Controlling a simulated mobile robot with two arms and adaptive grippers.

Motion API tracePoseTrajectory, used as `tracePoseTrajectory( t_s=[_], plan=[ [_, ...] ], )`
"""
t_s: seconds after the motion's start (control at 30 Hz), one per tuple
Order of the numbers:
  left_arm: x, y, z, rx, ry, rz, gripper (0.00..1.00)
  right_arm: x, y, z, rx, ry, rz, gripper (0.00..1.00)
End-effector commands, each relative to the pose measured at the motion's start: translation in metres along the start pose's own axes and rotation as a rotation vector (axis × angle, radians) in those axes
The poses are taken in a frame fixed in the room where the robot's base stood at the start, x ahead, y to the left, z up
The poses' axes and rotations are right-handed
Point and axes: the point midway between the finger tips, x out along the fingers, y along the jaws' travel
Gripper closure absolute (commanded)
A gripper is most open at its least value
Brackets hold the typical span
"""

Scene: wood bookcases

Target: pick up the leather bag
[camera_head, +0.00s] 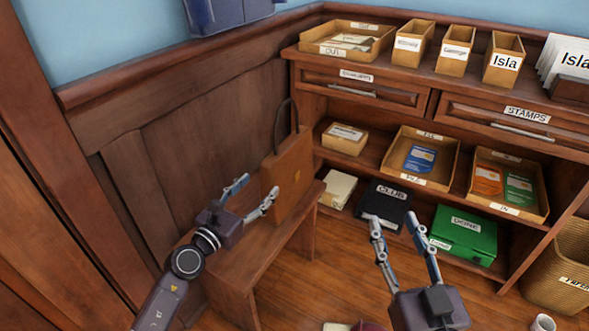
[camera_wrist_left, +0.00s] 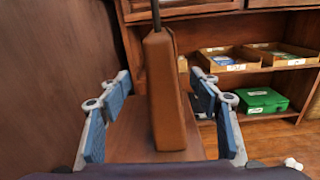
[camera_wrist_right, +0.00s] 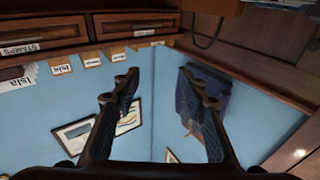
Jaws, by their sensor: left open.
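The brown leather bag (camera_head: 289,178) stands upright on a wooden bench (camera_head: 238,262) against the panelled wall, with its dark thin handle looping up. My left gripper (camera_head: 257,190) is open at the near side of the bag. In the left wrist view the bag (camera_wrist_left: 167,95) appears narrow and edge-on, centred between the spread fingers (camera_wrist_left: 160,92), with a visible gap on each side. I cannot tell how far the fingers reach along it. My right gripper (camera_head: 394,220) is open and empty, in front of the lower shelves; its spread fingers also show in the right wrist view (camera_wrist_right: 160,78).
A bookcase (camera_head: 432,104) beyond and right of the bench holds labelled trays (camera_head: 427,182), a black box (camera_head: 384,203) and a green box (camera_head: 464,233). A wicker basket (camera_head: 570,255) and a white cup (camera_head: 544,324) are at right. Some floor (camera_head: 320,285) between bench and right gripper is clear.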

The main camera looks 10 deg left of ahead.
Motion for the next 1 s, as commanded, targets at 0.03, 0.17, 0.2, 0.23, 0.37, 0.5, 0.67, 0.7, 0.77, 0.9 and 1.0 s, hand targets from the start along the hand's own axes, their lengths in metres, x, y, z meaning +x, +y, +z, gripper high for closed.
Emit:
tracePoseTrajectory(
  t_s=[0.03, 0.17, 0.2, 0.23, 0.37, 0.5, 0.67, 0.7, 0.77, 0.9, 1.0],
  plan=[
    [0.006, -0.001, -0.001, -0.003, -0.002, -0.001, 0.42, 0.0, -0.001, -0.004, -0.001, 0.024, -0.001, 0.6],
    [0.015, -0.001, 0.0, -0.006, -0.003, -0.001, 0.42, 0.0, -0.002, -0.014, -0.001, 0.069, -0.004, 0.6],
    [0.016, -0.001, 0.0, -0.007, -0.002, -0.001, 0.42, 0.0, -0.003, -0.016, -0.001, 0.079, -0.004, 0.6],
    [0.017, -0.001, 0.0, -0.007, -0.002, -0.001, 0.42, 0.0, -0.003, -0.018, -0.001, 0.086, -0.005, 0.6],
    [0.025, 0.001, 0.0, -0.007, -0.004, -0.001, 0.42, -0.001, -0.005, -0.032, 0.001, 0.156, -0.008, 0.6],
    [0.037, 0.002, 0.0, -0.01, -0.005, -0.001, 0.42, -0.005, -0.008, -0.056, 0.005, 0.274, -0.015, 0.6],
    [0.051, 0.003, 0.0, -0.01, -0.004, -0.002, 0.42, -0.015, -0.011, -0.084, 0.011, 0.411, -0.022, 0.6],
    [0.055, 0.003, 0.0, -0.01, -0.004, -0.002, 0.42, -0.018, -0.011, -0.09, 0.012, 0.441, -0.023, 0.6],
    [0.06, 0.003, 0.0, -0.01, -0.004, -0.002, 0.42, -0.022, -0.012, -0.099, 0.014, 0.482, -0.025, 0.6],
    [0.066, 0.003, 0.001, -0.009, -0.003, -0.002, 0.42, -0.028, -0.013, -0.111, 0.016, 0.541, -0.028, 0.6],
    [0.068, 0.003, 0.001, -0.009, -0.003, -0.002, 0.42, -0.03, -0.013, -0.114, 0.017, 0.555, -0.028, 0.6]
  ],
)
